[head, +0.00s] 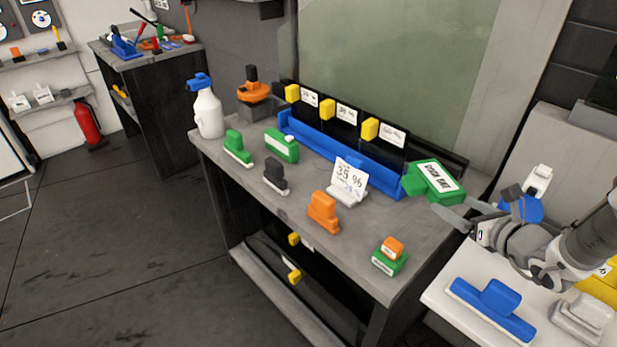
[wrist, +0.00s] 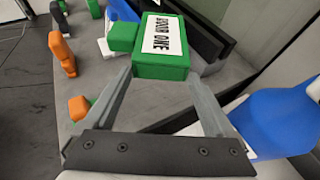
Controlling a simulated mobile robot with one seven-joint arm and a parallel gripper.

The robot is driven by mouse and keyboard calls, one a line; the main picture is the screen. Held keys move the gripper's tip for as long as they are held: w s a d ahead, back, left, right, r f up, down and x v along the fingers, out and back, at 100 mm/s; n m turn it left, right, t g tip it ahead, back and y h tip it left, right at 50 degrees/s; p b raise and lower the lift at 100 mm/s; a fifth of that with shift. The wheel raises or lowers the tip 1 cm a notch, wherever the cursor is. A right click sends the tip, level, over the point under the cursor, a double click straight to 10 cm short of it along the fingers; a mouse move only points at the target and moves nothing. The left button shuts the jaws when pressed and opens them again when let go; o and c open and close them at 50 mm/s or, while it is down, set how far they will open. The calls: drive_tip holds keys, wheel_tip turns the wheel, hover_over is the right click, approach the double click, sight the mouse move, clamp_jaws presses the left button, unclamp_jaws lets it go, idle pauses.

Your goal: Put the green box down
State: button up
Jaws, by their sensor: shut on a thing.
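The green box (head: 433,182) has a white label with dark lettering and a smaller green part on its left side. It is tilted in the head view, at the right end of the grey workbench (head: 300,190). My gripper (head: 450,208) is shut on it, with one finger at each side of its near end. In the wrist view the box (wrist: 165,45) sits at the tips of my gripper's two fingers (wrist: 160,76). I cannot tell whether its underside touches the bench, as it is hidden.
A blue rack (head: 340,152) runs along the bench's back; a white 35% sign (head: 348,182) stands before it. Small green, dark and orange tools stand farther left. An orange-and-green block (head: 390,258) is near the front right corner. Bare bench lies between them.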

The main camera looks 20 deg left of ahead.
sight(416, 245)
drive_tip(key=a+f+n+g+y+b, duration=0.2)
drive_tip(key=a+n+g+y+b, duration=0.2)
drive_tip(key=a+n+g, duration=0.1)
drive_tip(key=shift+a+f+n+g+b, duration=0.25)
drive_tip(key=shift+f+n+g+b, duration=0.15)
drive_tip(key=shift+n, duration=0.1)
wheel_tip(416, 245, down, 10)
drive_tip(key=shift+r+b, duration=0.1)
drive_tip(key=shift+b, duration=1.1)
drive_tip(key=shift+f, duration=0.3)
drive_tip(key=o, duration=1.2)
drive_tip(key=shift+o, duration=0.2)
drive_tip(key=shift+r, duration=0.1)
